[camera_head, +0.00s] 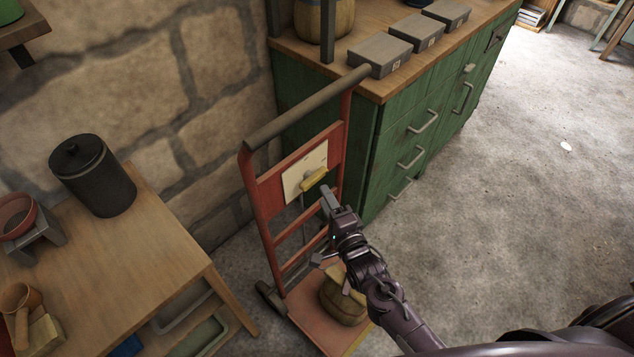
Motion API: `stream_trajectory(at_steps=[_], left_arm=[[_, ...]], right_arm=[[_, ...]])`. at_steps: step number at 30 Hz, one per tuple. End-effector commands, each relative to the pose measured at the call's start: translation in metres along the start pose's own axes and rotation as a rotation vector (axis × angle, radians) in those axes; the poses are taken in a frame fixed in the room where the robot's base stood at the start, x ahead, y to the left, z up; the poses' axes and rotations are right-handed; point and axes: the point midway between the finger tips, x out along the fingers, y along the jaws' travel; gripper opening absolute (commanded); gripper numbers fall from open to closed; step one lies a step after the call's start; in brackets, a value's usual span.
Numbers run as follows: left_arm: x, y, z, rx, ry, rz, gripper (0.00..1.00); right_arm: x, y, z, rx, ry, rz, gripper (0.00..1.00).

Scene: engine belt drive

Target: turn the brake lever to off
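The brake lever (314,180) is a small yellow handle on a cream plate (293,187), fixed to the red upper panel of a hand truck (270,197). In the picture the lever slants slightly up to the right. Any markings on the plate are too small to read. The finger spacing is unclear from this angle. My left gripper is not in view.
The hand truck's dark handle bar (308,107) crosses above the panel. A round sack-like load (343,304) sits on its base. A green cabinet (393,150) stands close behind right, and a wooden table (150,238) at left. Open floor (520,200) lies right.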

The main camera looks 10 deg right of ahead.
Motion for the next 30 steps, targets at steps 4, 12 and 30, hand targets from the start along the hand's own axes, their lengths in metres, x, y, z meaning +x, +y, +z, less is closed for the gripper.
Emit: stream_trajectory(at_steps=[4,12,30], left_arm=[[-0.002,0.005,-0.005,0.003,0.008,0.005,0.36],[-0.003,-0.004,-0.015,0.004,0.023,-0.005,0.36],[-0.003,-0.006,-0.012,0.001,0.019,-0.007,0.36]], right_arm=[[0.027,-0.002,0.000,-0.002,0.000,-0.002,0.40],[0.059,0.000,0.000,-0.004,0.000,0.001,0.40],[0.064,0.001,0.000,-0.004,0.000,0.003,0.06]])
